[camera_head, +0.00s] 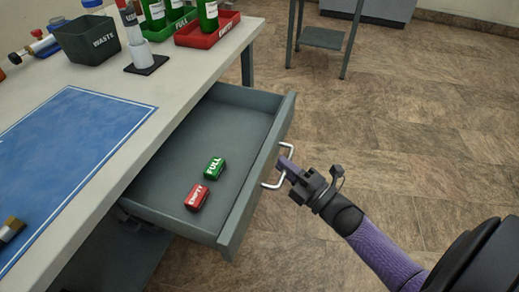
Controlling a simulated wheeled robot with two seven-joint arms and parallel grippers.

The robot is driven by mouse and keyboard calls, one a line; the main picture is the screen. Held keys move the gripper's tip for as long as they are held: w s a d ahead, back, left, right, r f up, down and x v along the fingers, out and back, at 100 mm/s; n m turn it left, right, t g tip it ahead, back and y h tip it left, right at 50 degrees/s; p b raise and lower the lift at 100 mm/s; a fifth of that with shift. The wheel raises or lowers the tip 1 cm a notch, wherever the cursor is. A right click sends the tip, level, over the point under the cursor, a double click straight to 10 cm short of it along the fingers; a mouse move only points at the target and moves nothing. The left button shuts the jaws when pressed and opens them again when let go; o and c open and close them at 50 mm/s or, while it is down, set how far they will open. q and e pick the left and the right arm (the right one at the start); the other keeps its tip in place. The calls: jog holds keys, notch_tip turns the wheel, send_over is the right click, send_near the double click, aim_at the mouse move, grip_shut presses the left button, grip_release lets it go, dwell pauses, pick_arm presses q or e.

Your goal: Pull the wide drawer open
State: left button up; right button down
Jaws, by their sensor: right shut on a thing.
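The wide grey drawer (228,122) stands pulled out from under the table, with its inside showing. A pale bar handle (272,185) is on the drawer's front. My right gripper (286,168) is at the handle, shut on it, with its arm coming from the lower right. Its fingers hide part of the handle. My left gripper is not in view.
The table (185,84) bears a blue mat (75,135), a dark WASTE bin (87,40), an upright cylinder on a black base (146,66), and red (207,33) and green (170,24) trays holding green bottles. A grey stand (322,38) is behind. The floor at right is clear.

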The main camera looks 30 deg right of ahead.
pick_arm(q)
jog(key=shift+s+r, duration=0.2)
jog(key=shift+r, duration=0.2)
pick_arm(e)
jog(key=s+d, duration=0.2)
jog(key=s, duration=0.1)
jog(key=shift+s+d, duration=0.25)
jog(key=shift+d, duration=0.1)
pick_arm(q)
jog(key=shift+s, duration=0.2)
pick_arm(e)
jog(key=c, duration=0.7)
grip_release()
pick_arm(q)
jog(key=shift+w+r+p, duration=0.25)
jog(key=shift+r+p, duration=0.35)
jog(key=shift+p, duration=0.25)
pick_arm(e)
jog(key=shift+o, duration=0.2)
jog(key=v, duration=1)
